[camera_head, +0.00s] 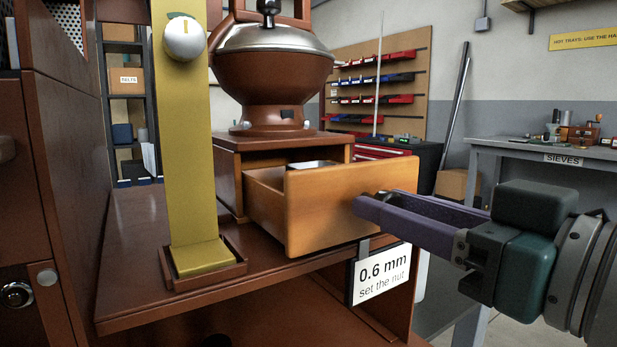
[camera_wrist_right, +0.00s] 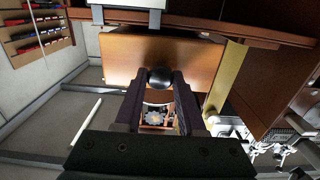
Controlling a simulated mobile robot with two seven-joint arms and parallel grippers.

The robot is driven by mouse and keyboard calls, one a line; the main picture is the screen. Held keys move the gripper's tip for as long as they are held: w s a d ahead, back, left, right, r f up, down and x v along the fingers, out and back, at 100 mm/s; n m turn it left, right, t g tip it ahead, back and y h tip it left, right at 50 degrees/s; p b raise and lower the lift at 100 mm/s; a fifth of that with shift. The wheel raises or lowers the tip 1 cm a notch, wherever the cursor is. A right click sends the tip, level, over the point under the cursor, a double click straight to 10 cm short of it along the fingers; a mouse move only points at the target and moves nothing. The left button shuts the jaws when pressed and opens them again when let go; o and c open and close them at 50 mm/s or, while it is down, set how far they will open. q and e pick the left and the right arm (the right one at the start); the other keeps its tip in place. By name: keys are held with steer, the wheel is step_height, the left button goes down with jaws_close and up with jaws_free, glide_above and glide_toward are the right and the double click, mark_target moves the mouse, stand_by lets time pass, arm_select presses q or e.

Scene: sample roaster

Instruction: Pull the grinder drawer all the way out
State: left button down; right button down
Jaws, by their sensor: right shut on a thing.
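The grinder (camera_head: 266,75) stands on a brown wooden base box on the shelf. Its light-wood drawer (camera_head: 335,207) sticks out of the box toward me, with part of its side wall and a dark opening showing. My right gripper (camera_head: 366,203) reaches in from the right and is shut on the drawer's knob at the middle of the front. In the right wrist view the dark round knob (camera_wrist_right: 160,78) sits between the two fingertips, against the drawer front (camera_wrist_right: 165,58). The drawer's back end is hidden inside the box. My left gripper is not in view.
A yellow upright post (camera_head: 188,150) with a round dial stands left of the drawer. A "0.6 mm" card (camera_head: 381,275) hangs at the shelf edge below the drawer. A grey bench (camera_head: 545,152) stands at the right. The space in front of the drawer looks free apart from my arm.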

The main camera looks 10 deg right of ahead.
steer(key=shift+s+d, duration=0.2)
steer(key=shift+s, duration=0.3)
steer(key=shift+w, duration=0.1)
steer(key=c, duration=0.5)
jaws_free()
steer(key=v, duration=1)
steer(key=shift+r, duration=0.1)
